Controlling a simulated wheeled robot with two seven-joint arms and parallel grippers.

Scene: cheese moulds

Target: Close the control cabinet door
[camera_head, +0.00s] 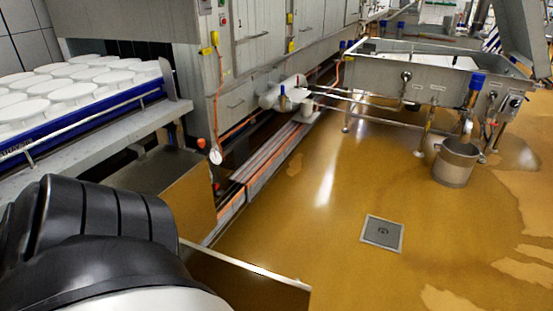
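A flat metal panel (245,282) with a pale top edge stands upright at the bottom, just right of my black arm link. It looks like an open cabinet door, but its hinge and lower part are out of view or hidden. A box-shaped metal housing (180,200) is just behind it, partly covered by my arm. Grey cabinet fronts (262,40) with handles line the back wall and look shut. A black and white part of my arm fills the lower left. Neither gripper shows, so contact with the panel cannot be seen.
White round moulds (70,92) stand on a blue-edged conveyor (95,112) at left. A steel vat (430,80) and a bucket (455,163) stand at right. Pipes and a rail (270,160) run along the wall. The wet brown floor around the drain (382,233) is clear.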

